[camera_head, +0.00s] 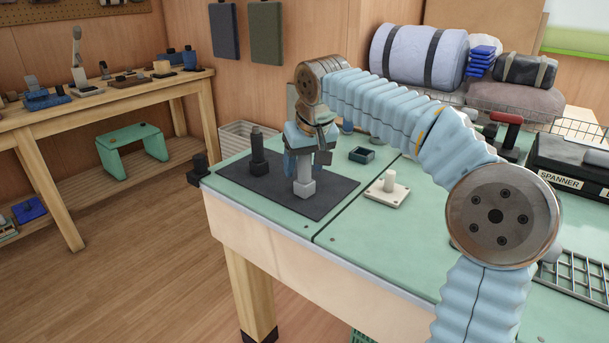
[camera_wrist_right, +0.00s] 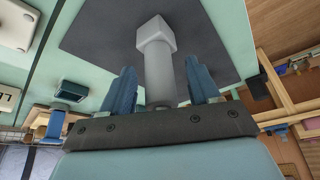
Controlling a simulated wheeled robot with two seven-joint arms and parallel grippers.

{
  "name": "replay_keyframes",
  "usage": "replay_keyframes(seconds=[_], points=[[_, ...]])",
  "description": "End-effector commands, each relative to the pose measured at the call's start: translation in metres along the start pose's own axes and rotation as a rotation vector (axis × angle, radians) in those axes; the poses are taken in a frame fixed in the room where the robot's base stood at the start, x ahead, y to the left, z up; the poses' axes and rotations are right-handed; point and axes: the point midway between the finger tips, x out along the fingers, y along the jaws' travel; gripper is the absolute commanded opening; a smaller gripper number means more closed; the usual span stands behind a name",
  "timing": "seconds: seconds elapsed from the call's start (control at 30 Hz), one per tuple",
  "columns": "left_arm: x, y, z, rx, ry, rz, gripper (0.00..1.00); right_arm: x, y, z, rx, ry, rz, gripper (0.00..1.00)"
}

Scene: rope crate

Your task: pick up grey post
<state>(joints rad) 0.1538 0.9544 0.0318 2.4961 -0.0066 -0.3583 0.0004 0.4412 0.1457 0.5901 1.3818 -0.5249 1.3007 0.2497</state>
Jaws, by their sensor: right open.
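The grey post (camera_head: 305,184) stands upright on a dark mat (camera_head: 331,192) near the left end of the green bench. It has a light grey round shaft and a square block at its foot. My right gripper (camera_head: 306,160) points down over it, with its blue fingers open on both sides of the shaft. In the right wrist view the post (camera_wrist_right: 157,62) lies between the two spread fingers, with gaps visible on either side. Its upper end is partly hidden behind the gripper's edge. My left gripper is not in view.
A black post (camera_head: 258,153) stands on the mat just left of the grey one. A black clamp-like piece (camera_head: 198,170) sits at the bench's left corner.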

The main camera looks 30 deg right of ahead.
Motion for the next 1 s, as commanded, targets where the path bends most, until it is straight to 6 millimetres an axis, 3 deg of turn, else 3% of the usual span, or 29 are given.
replay_keyframes(seconds=[0.2,0.6,1.0], points=[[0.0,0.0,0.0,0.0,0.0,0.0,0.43,0.0008,0.0,-0.0001,0.0,0.001,0.0,0.59],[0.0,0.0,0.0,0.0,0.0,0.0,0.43,0.0005,0.0,-0.0002,0.0,0.001,0.0,0.0],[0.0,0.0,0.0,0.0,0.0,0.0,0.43,-0.0032,-0.0005,-0.0022,-0.001,0.002,0.0,0.0]])
